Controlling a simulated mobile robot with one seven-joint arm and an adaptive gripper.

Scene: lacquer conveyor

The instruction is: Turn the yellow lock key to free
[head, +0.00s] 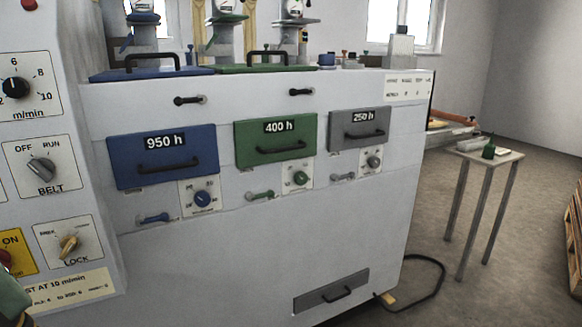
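The yellow lock key (69,245) sits on a white plate marked LOCK (85,240) at the lower left of the machine's control panel in the head view. The key is tilted, with one end toward the upper right and the other toward the lower left. Small labels stand above it at left and right, too small to read surely. No gripper fingers are visible. A dark green rounded shape shows in the lower left corner, and I cannot tell what it is.
Above the lock are the BELT switch (41,168) and a m/min dial (16,88). A yellow ON plate (13,252) with a red button is at its left. Blue (130,168), green (255,133) and grey (345,131) drawers line the machine front. A small table (508,157) stands right; floor between is open, with a black cable.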

